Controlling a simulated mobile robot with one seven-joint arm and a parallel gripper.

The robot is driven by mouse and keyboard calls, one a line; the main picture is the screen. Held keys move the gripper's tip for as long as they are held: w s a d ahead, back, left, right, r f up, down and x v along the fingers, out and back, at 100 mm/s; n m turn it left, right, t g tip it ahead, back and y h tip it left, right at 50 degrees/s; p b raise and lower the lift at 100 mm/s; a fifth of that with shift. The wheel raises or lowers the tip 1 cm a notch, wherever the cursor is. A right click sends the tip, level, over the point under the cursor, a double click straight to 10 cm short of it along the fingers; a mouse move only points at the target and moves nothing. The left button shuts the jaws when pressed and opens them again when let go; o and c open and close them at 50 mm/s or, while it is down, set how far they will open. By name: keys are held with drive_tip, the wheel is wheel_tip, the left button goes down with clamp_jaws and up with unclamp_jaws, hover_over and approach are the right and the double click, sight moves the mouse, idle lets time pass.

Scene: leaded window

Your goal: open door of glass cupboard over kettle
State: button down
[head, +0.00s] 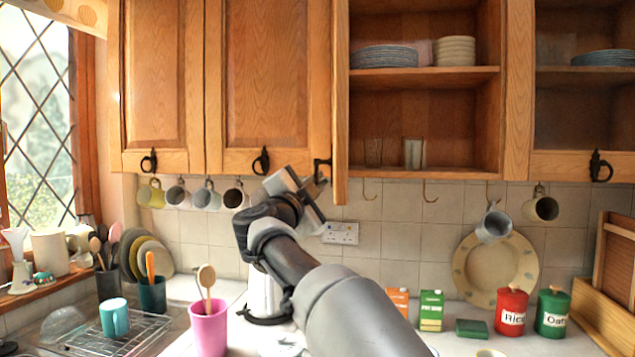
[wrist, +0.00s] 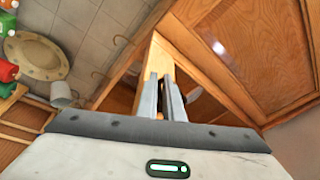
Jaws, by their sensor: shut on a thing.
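The glass cupboard (head: 425,115) stands open in the head view, with glasses (head: 413,153) on its lower shelf and plates above. Its wooden door (head: 340,110) stands swung out towards me, seen almost edge-on at the left of the opening. A dark handle (head: 322,165) sits low on the door's outer face. My gripper (head: 316,186) is at this handle and shut on it; the fingers also show in the wrist view (wrist: 167,98), where they hide most of the handle. A white body, probably the kettle (head: 260,292), stands below, partly hidden by my arm.
Closed cupboard doors (head: 262,75) are to the left. Mugs (head: 207,196) hang beneath them. A pink pot (head: 208,328) with wooden spoons, a red Rice tin (head: 511,312) and a large plate (head: 494,270) stand on the counter. The space before the open shelves is clear.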

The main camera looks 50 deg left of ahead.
drive_tip(key=c, duration=2.2)
unclamp_jaws()
drive_tip(key=shift+s+f, duration=0.1)
drive_tip(key=b+v, duration=0.3)
drive_tip(key=v, duration=1.4)
drive_tip(key=shift+d+f, duration=0.1)
